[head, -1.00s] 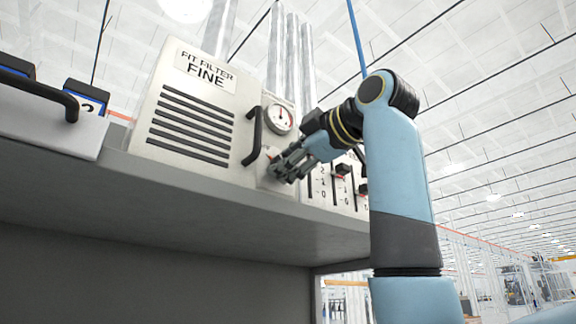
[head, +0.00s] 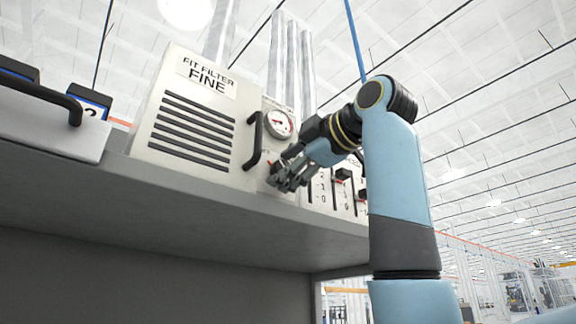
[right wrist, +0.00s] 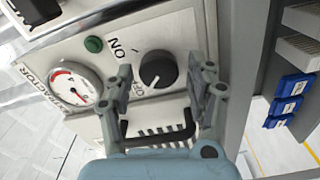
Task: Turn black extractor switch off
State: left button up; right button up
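The black extractor switch (right wrist: 158,70) is a round knob on a white panel, between the ON and OFF labels in the right wrist view. A small light mark shows on its lower side, towards OFF. My right gripper (right wrist: 162,84) is open, one finger on each side of the knob; I cannot tell whether they touch it. In the head view my right gripper (head: 281,176) is in front of the panel and hides the knob. The extractor gauge (head: 278,124) is just above it. My left gripper is not in view.
A green button or lamp (right wrist: 94,44) is beside the ON label. A black handle (head: 254,140) on the FIT FILTER FINE box (head: 190,115) stands left of my gripper. Slider controls (head: 340,188) lie to its right. The grey shelf edge (head: 220,215) runs below.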

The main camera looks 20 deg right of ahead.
jog(key=v, duration=1.2)
dwell(0.5)
